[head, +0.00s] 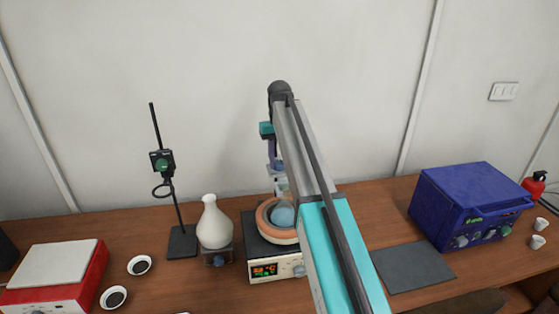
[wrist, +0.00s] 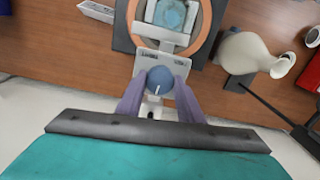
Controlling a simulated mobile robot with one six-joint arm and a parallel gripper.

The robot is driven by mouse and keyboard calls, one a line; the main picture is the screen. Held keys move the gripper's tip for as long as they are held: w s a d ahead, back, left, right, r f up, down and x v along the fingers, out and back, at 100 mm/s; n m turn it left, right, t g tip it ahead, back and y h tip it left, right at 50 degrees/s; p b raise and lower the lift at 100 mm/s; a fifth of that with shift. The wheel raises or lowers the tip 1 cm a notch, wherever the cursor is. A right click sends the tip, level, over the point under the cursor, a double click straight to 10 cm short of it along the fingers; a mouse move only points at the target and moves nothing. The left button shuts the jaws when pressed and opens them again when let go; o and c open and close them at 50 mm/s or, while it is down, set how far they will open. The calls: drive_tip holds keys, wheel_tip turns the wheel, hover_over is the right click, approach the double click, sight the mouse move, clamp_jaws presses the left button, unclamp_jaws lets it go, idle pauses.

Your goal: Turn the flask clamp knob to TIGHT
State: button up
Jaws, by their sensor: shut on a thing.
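The clamp knob (wrist: 158,80) is a round blue knob with a white pointer line, seen in the wrist view. It sits on a white clamp plate (wrist: 147,62) with two small dark labels, too small to read surely. The pointer line points toward the lower edge of the wrist view, away from the labels. My gripper (wrist: 160,84) has its two purple fingers on either side of the knob and is shut on it. In the head view my gripper (head: 276,163) points down above the clamp; my arm hides much there. A bluish flask (head: 283,215) sits beside the clamp.
The flask is in an orange-rimmed bath (head: 264,229) on a unit with a lit display (head: 264,270). Left are a white vase-like flask (head: 213,222), a rod stand (head: 181,243) and a red hotplate (head: 80,283). Right are a dark mat (head: 413,266) and a blue furnace (head: 465,200).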

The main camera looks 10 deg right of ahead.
drive_tip(key=o, duration=1.1)
drive_tip(key=shift+r, duration=0.1)
